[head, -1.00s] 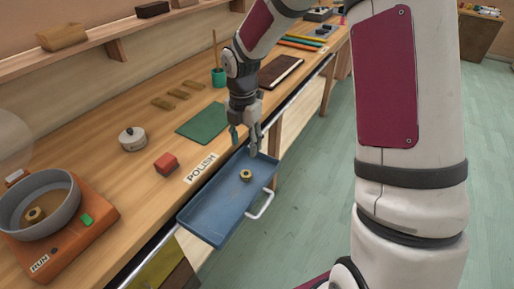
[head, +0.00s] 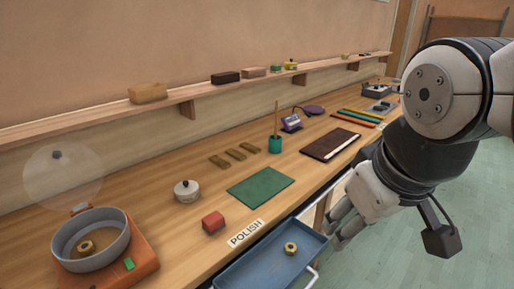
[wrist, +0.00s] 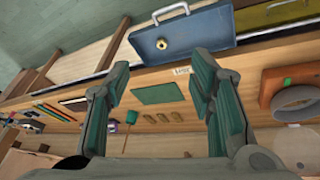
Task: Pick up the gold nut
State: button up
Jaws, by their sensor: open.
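A gold nut (head: 291,248) lies in the blue tray (head: 258,271), which sticks out from the bench front below the POLISH label. This nut also shows in the wrist view (wrist: 161,44). A second gold nut (head: 86,247) sits in the grey bowl (head: 118,243) on the orange machine at the left. My gripper (head: 341,227) is to the right of the tray and raised. In the wrist view my gripper (wrist: 158,72) is open and empty, its two green-padded fingers wide apart, with the tray beyond them.
A wall shelf (head: 180,98) runs behind. Open floor lies to the right.

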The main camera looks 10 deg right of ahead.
aim_at(86, 248)
jog(key=u, duration=1.25)
